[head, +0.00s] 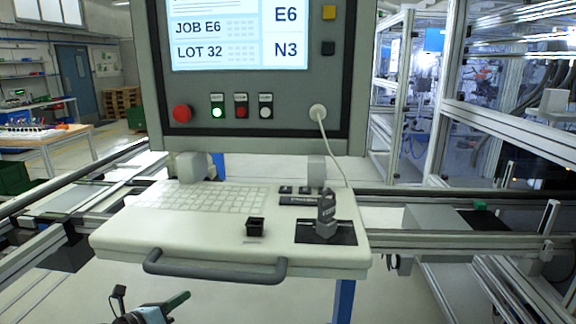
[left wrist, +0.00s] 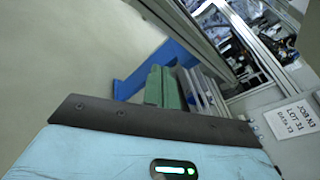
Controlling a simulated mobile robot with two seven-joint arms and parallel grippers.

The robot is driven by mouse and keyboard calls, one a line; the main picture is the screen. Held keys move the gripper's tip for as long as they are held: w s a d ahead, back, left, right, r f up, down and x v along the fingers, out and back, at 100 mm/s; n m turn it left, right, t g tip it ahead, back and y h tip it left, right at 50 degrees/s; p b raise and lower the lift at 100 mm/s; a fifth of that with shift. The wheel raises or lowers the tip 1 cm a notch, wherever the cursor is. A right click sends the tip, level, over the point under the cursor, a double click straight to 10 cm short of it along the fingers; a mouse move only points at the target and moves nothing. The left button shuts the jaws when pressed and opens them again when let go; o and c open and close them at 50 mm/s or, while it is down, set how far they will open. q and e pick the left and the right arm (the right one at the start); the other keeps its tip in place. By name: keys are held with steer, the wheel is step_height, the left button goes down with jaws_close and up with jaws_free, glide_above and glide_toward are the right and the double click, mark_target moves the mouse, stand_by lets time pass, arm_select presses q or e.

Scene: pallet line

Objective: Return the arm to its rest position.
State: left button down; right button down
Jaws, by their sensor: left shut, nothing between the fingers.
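My left gripper (head: 178,300) shows at the bottom edge of the head view, low and in front of the console shelf, below its grey handle. Its green fingers also show in the left wrist view (left wrist: 164,88); they are together, with nothing seen between them. Most of the left arm is out of the frame. My right gripper is in neither view.
The console shelf (head: 120,240) has a grey front handle (head: 215,268), a keyboard, a small black holder (head: 255,227) and a grey device (head: 326,215) on a black pad. A control panel (head: 345,60) stands above. Conveyor rails (head: 470,242) run at the right. Floor below is open.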

arm_select(q)
steer(key=w+a+r+n+t+y, duration=0.3)
steer(key=a+r+n+t+y, duration=0.3)
steer(key=n, duration=1.1)
steer(key=a+f+n+g+y, duration=0.45)
steer(key=a+f+n, duration=0.2)
steer(key=n, duration=0.95)
steer(key=s+d+f+g+h, duration=0.1)
steer(key=s+d+f+g, duration=0.1)
steer(key=s+d+f, duration=0.6)
steer(key=s+d+f+g+h, duration=0.1)
steer(key=s+d+f+h, duration=0.15)
steer(key=s+f, duration=0.9)
steer(key=s+d+f+g, duration=0.1)
steer(key=s+d, duration=0.3)
steer(key=s, duration=0.9)
steer(key=s+d+f+n+g, duration=0.1)
steer(key=s+d, duration=0.3)
steer(key=s, duration=0.9)
steer(key=shift+s+d+f+g, duration=0.15)
steer(key=shift+s+d+g, duration=0.2)
steer(key=shift+g, duration=0.4)
